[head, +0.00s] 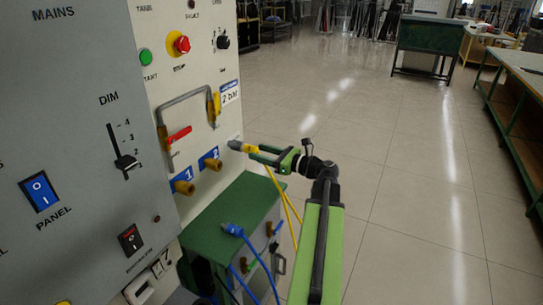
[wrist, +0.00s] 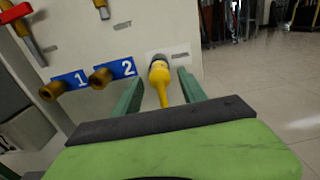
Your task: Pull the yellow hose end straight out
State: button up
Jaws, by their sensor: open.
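The yellow hose end (wrist: 160,77) is seated at its port on the grey-white panel, to the right of the brass ports marked 1 and 2. In the head view the hose end (head: 248,149) has a grey collar against the panel, and its yellow hose hangs down from it. My gripper (wrist: 158,88) is open, with one green finger on each side of the hose end and gaps visible on both sides. In the head view my gripper (head: 265,153) reaches the hose end from the right. Whether a finger touches it cannot be told there.
Brass port 1 (wrist: 53,91) and brass port 2 (wrist: 101,78) stick out just left of the hose end. Below is a green box (head: 232,205) with a blue plug (head: 233,230) and blue cables. The floor (head: 400,150) to the right is clear.

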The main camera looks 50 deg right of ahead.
jog(key=shift+x, duration=1.85)
grip_shut()
jog(key=shift+s, duration=0.1)
jog(key=shift+v, duration=1.05)
jog(key=shift+s, duration=0.25)
jog(key=shift+s+d, duration=0.2)
jog(key=shift+s, duration=0.5)
jog(key=shift+s+d, duration=0.15)
jog(key=shift+s, duration=0.35)
